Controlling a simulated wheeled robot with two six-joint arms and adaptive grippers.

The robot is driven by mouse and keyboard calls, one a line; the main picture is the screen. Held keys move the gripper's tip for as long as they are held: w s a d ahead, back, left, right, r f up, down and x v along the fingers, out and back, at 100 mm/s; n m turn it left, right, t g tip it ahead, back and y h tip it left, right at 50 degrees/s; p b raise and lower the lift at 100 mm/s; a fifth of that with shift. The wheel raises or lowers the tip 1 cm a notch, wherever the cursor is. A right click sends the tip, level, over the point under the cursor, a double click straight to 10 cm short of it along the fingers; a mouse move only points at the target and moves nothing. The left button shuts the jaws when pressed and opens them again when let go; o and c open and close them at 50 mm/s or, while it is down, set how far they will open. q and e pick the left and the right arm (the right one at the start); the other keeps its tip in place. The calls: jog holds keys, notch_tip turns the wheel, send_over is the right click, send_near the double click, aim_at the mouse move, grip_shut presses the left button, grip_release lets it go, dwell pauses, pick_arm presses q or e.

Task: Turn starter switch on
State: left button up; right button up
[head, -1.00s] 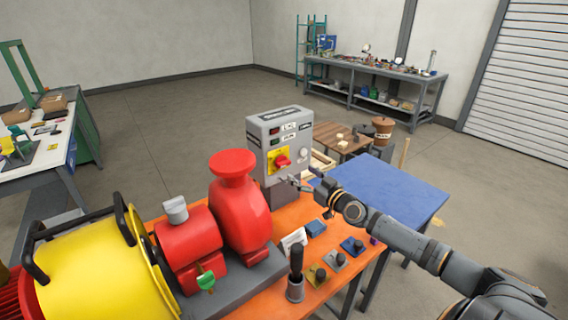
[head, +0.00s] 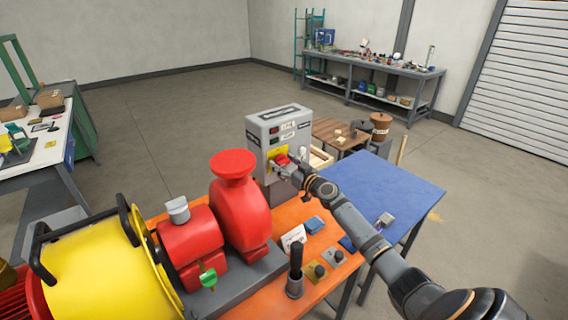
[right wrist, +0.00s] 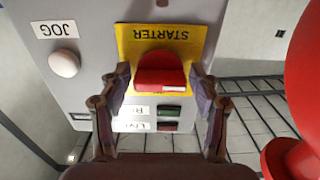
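The starter switch is a red knob (right wrist: 160,72) on a yellow plate marked STARTER (right wrist: 190,38), on the face of a grey control box (head: 278,120). In the right wrist view the box's labels appear upside down. My right gripper (right wrist: 160,85) is open, with one finger on each side of the red knob and a gap showing on both sides. In the head view my right gripper (head: 288,167) is at the box's front and partly hides the knob. My left gripper is not in view.
A white JOG button (right wrist: 64,63) is beside the yellow plate. A red pump (head: 238,205) and a yellow motor housing (head: 95,270) stand left of the box on the orange bench (head: 262,290). A blue table (head: 400,185) lies to the right.

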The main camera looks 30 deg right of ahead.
jog(key=c, duration=0.8)
jog(key=shift+f+m, duration=0.1)
jog(key=shift+m, duration=0.3)
jog(key=shift+m+b, duration=0.6)
jog(key=shift+m, duration=0.4)
jog(key=m, duration=0.3)
jog(key=shift+m+b, duration=0.4)
jog(key=m, duration=1.1)
jog(key=shift+m, duration=0.3)
